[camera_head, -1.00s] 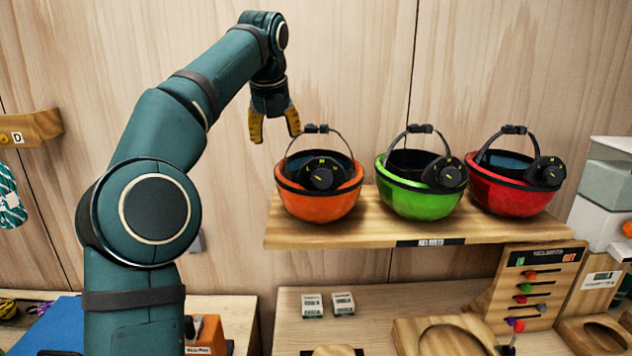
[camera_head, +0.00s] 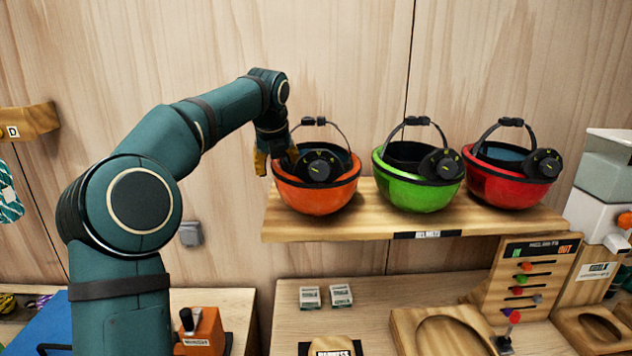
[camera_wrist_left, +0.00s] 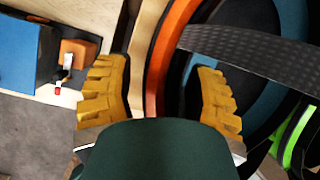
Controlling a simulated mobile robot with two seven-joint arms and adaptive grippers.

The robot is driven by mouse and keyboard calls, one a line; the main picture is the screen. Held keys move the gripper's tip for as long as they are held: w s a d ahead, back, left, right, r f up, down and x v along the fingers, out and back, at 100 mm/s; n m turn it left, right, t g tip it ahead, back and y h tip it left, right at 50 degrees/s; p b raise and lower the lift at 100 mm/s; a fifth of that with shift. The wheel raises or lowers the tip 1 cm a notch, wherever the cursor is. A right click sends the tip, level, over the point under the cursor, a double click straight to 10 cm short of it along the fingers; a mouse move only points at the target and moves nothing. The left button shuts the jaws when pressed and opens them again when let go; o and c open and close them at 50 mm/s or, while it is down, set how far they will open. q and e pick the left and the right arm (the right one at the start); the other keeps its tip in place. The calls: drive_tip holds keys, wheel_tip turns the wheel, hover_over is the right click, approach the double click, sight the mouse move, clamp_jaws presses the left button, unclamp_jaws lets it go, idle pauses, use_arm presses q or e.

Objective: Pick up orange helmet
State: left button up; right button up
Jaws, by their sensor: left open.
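The orange helmet (camera_head: 316,197) sits upside down at the left end of the wooden shelf, its dark strap arched above it and a black dial on its front rim. My left gripper (camera_head: 276,162) is at the helmet's left rim, pointing down, with one yellow finger outside the bowl. The other finger is partly hidden by the rim and dial. In the left wrist view the orange rim (camera_wrist_left: 160,75) runs between the two open yellow fingers (camera_wrist_left: 162,92). I cannot tell whether they touch it. My right gripper is not in view.
A green helmet (camera_head: 417,191) and a red helmet (camera_head: 508,187) stand to the right on the same shelf (camera_head: 385,222). A wooden counter (camera_head: 385,292) lies below, with small boxes (camera_head: 325,296) and a lever stand (camera_head: 528,285). A wood wall is behind.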

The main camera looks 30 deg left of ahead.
use_arm(q)
drive_tip(key=shift+x, duration=1.2)
clamp_jaws()
